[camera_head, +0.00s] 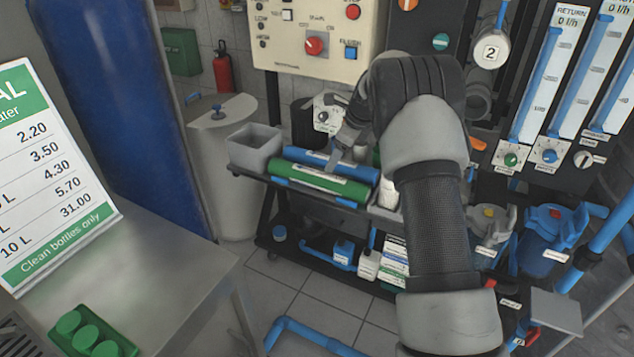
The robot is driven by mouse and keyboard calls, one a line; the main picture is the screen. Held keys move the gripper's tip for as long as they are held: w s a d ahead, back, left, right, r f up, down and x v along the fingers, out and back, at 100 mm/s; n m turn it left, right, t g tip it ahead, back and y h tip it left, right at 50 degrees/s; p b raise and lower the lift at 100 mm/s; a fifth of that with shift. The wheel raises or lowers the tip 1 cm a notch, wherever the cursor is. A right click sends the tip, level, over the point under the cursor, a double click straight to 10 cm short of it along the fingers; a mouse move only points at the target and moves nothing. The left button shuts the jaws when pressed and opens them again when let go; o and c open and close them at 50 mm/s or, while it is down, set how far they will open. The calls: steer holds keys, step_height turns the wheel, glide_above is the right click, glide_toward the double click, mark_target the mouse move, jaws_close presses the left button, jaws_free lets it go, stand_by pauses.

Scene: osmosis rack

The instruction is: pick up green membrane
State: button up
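The green membrane (310,182) is a long green cylinder with a pale label, lying on the top of a dark cart in the head view. A blue cylinder (302,157) lies right behind it, roughly parallel. My gripper (333,165) points down over the middle of the two cylinders, at the end of my arm reaching in from the right. Its fingertips look to be at or just above the green membrane's back edge. They are too small to tell open from shut, and I cannot tell whether they touch it.
A grey bin (255,148) stands on the cart's left end. Bottles (369,266) sit on the lower shelf. A control panel (315,42) rises behind. A metal table (150,275) with a green tray (92,335) is at the left front. Blue pipes (312,335) run along the floor.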

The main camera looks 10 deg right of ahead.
mark_target(325, 176)
steer(key=b+x, duration=0.1)
steer(key=x, duration=0.7)
steer(key=shift+a+f, duration=0.1)
steer(key=shift+f, duration=0.2)
steer(key=b+x, duration=0.1)
steer(key=x, duration=0.3)
steer(key=shift+s+a+f, duration=0.15)
steer(key=shift+a, duration=0.1)
steer(key=shift+w+a+f, duration=0.1)
steer(key=shift+w+f, duration=0.15)
steer(key=shift+f, duration=0.2)
steer(key=shift+r, duration=0.1)
steer(key=c, duration=1.3)
